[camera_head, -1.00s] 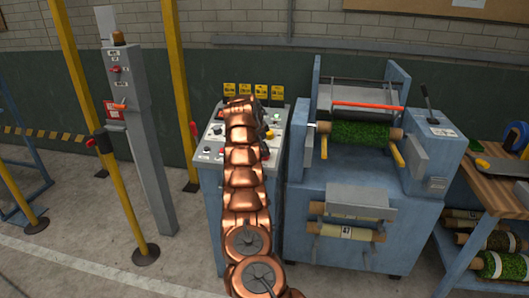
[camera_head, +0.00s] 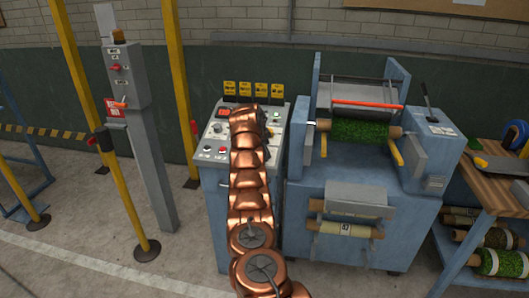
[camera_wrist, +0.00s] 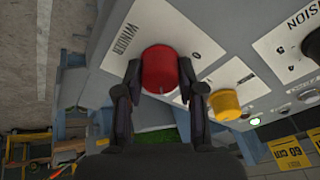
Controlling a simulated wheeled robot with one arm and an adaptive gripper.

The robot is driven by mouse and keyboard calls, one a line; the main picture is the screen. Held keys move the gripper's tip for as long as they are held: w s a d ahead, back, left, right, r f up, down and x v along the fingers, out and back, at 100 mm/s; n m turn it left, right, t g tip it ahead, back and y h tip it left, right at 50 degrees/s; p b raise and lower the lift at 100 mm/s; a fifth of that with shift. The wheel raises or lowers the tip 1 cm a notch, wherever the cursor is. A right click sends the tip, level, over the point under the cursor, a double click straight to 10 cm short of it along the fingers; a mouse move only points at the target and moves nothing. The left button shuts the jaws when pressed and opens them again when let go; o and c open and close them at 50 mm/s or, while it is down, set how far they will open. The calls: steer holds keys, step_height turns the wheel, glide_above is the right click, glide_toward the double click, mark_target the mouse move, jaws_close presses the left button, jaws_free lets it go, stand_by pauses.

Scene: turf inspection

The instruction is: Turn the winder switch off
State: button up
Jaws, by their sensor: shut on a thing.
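The winder switch (camera_wrist: 160,69) is a round red knob on a white plate lettered WINDER, in the wrist view. My gripper (camera_wrist: 159,66) has its two dark fingers on either side of the knob, shut on it. A "0" mark shows on the plate to the right of the knob. The knob's pointer position is hard to read. In the head view my copper arm covers much of the control console (camera_head: 212,190), and the gripper and winder switch are hidden.
A yellow knob (camera_wrist: 225,105) sits close to my right finger in the wrist view. Yellow tags (camera_head: 244,89) stand along the console's back edge. The blue turf machine (camera_head: 340,190) is right of the console; a grey switch post (camera_head: 146,150) and yellow poles are left.

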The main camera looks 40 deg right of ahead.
steer(key=c, duration=0.4)
steer(key=shift+c, duration=0.2)
steer(key=shift+f+n+b, duration=0.1)
steer(key=shift+n+b, duration=0.2)
steer(key=shift+b, duration=0.25)
steer(key=shift+f+n+b, duration=0.1)
steer(key=shift+n+b, duration=0.9)
steer(key=shift+b, duration=0.25)
steer(key=shift+s+n+t+b, duration=0.1)
steer(key=shift+n+t+b, duration=0.3)
steer(key=shift+n+b, duration=0.45)
steer(key=n+b, duration=0.1)
steer(key=n, duration=0.5)
steer(key=n+t, duration=0.1)
steer(key=n, duration=0.1)
steer(key=shift+r+n+y, duration=0.25)
steer(key=shift+y, duration=0.05)
steer(key=n, duration=0.5)
steer(key=shift+n+t+y, duration=0.3)
steer(key=shift+y, duration=0.1)
